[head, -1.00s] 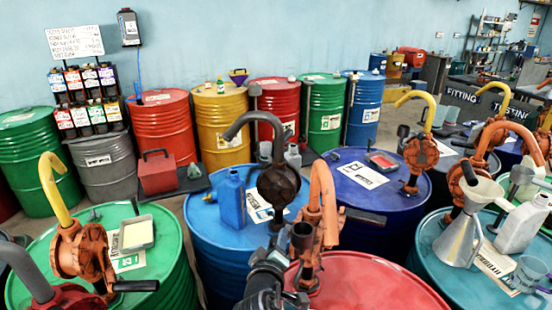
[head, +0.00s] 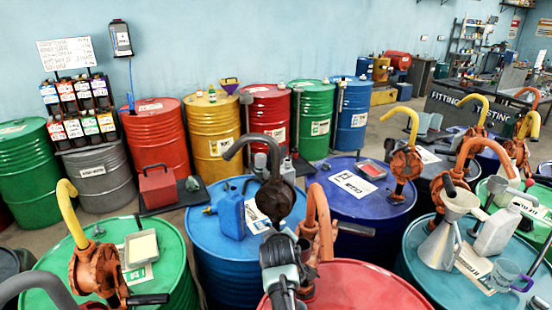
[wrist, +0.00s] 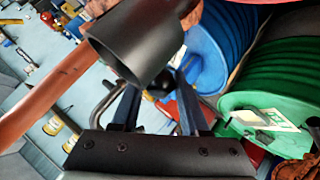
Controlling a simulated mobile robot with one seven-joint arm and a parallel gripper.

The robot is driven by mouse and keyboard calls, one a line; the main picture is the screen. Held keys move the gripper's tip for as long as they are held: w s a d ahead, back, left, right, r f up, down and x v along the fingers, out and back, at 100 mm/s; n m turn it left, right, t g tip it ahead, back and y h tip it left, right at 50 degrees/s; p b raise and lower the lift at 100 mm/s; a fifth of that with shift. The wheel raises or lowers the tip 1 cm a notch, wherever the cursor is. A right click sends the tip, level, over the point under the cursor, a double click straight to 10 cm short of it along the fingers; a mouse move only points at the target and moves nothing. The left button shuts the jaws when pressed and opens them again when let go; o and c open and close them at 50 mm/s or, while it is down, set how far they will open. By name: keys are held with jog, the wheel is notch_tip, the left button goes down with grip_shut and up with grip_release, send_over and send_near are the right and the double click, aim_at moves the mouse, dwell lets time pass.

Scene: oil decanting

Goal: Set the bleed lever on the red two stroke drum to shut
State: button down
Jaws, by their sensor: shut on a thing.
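The red drum (head: 350,288) is at the bottom middle of the head view, with an orange pump (head: 318,225) on its top. My gripper (head: 287,243) is at the left side of this pump, above the drum's edge. In the wrist view, my gripper's blue fingers (wrist: 155,95) are shut on a small dark part, apparently the bleed lever, mostly hidden behind a wide dark cylinder (wrist: 135,45). The lever's setting cannot be read. The drum's label is not in view.
A blue drum (head: 205,255) with a dark pump (head: 275,195) and a blue jug (head: 232,215) stands just behind on the left. A green drum (head: 175,250) is left, a teal drum (head: 425,265) with a funnel right. Drums stand close together, leaving little room.

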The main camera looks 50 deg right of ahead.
jog(key=shift+w+d+r+b, duration=0.3)
jog(key=shift+d+r+b, duration=0.3)
jog(key=shift+d, duration=0.4)
jog(key=shift+w+d+r+b, duration=0.25)
jog(key=shift+d+r+b, duration=0.3)
jog(key=shift+d, duration=0.4)
jog(key=shift+r, duration=0.1)
jog(key=c, duration=0.7)
grip_release()
jog(key=shift+d, duration=0.1)
jog(key=shift+s, duration=0.1)
jog(key=shift+f, duration=0.3)
jog(key=shift+a, duration=0.2)
